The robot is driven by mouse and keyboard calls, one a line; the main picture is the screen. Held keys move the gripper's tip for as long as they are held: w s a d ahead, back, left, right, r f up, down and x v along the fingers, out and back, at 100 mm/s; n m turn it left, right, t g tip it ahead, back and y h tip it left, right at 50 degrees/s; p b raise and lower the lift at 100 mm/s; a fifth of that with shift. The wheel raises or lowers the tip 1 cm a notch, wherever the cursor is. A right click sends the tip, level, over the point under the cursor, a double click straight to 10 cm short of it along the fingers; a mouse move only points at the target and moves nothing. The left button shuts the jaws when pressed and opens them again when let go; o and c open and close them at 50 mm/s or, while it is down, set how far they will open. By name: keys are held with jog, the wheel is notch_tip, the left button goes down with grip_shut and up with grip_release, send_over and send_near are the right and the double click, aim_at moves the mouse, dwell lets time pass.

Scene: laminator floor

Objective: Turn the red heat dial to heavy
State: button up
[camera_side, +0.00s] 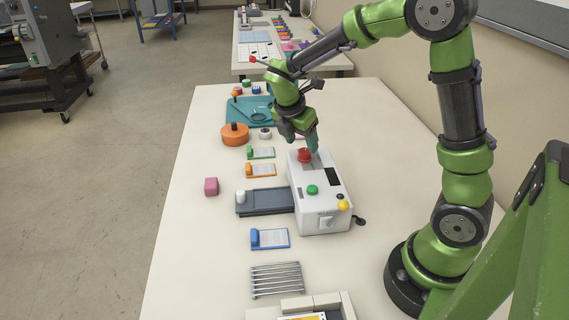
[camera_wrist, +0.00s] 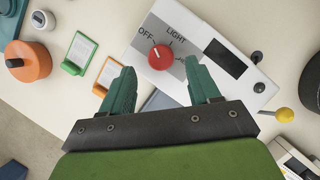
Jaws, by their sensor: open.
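The red heat dial (camera_side: 304,156) sits on top of the white laminator (camera_side: 324,212) at its far end. In the wrist view the dial (camera_wrist: 161,57) is on a grey plate marked OFF and LIGHT; a third label at right is mostly hidden by a finger. A pale mark on the dial seems to point toward OFF. My gripper (camera_side: 301,138) is above the dial, pointing down. In the wrist view my gripper (camera_wrist: 164,77) is open and empty, with the dial lying between and just beyond the two green fingertips. Whether they touch it is unclear.
The laminator has a green button (camera_side: 312,189), a yellow knob (camera_side: 343,205) and a dark display (camera_side: 332,177). An orange round container (camera_side: 235,135), small cards and a grey feed tray (camera_side: 265,202) lie to the left. A pink block (camera_side: 211,187) stands apart. The table's left front is clear.

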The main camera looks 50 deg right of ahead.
aim_at(305, 151)
jog(key=shift+x, duration=1.95)
jog(key=c, duration=1)
